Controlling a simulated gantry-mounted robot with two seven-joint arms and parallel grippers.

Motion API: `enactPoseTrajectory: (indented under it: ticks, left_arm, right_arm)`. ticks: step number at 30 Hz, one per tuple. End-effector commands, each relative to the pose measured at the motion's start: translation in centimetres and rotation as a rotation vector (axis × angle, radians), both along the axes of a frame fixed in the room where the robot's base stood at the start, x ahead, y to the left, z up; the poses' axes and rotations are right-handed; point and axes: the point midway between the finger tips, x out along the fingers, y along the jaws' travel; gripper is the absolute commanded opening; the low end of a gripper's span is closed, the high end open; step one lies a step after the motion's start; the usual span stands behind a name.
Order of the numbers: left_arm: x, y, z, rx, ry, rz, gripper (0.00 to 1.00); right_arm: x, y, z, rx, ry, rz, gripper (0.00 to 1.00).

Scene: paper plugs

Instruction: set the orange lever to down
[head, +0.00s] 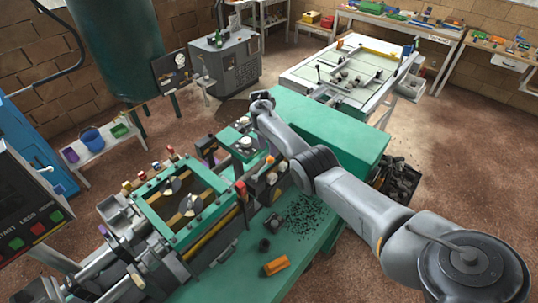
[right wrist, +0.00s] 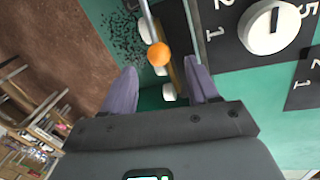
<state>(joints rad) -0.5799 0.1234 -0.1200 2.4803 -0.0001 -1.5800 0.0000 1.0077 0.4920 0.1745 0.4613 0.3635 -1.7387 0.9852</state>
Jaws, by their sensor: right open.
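The orange lever shows in the right wrist view as an orange ball (right wrist: 159,54) on a thin metal rod. In the head view its small orange ball (head: 269,159) is by the dark panel at the machine's right side. My right gripper (right wrist: 162,65) is open, with its two grey-purple fingers apart. In the right wrist view the ball lies between the fingertips in the picture. I cannot tell its depth relative to them, and no contact shows. In the head view my right arm hides most of the gripper. My left gripper is not in view.
A white dial (right wrist: 275,27) on a black numbered plate lies right of the fingers. Pale knobs (right wrist: 169,92) sit below the orange ball. The green bench (head: 290,250) holds dark chips (head: 305,210) and an orange block (head: 276,265). A green-framed press (head: 150,187) stands left.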

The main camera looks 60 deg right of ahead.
Motion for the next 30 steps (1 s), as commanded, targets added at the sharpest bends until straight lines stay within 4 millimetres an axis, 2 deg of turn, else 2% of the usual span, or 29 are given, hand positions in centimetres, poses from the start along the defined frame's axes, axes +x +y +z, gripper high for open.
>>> enactPoseTrajectory:
  ticks: [3, 9, 30]
  left_arm:
    - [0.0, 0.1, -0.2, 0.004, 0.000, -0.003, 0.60]
    - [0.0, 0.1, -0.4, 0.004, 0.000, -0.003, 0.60]
    - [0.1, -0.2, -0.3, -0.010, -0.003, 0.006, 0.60]
  right_arm:
    - [0.3, -0.2, 1.8, -0.002, -0.002, 0.000, 0.59]
    - [0.7, -0.2, 3.5, -0.001, -0.002, 0.001, 0.59]
    - [0.7, -0.2, 3.9, -0.001, 0.000, 0.000, 0.59]
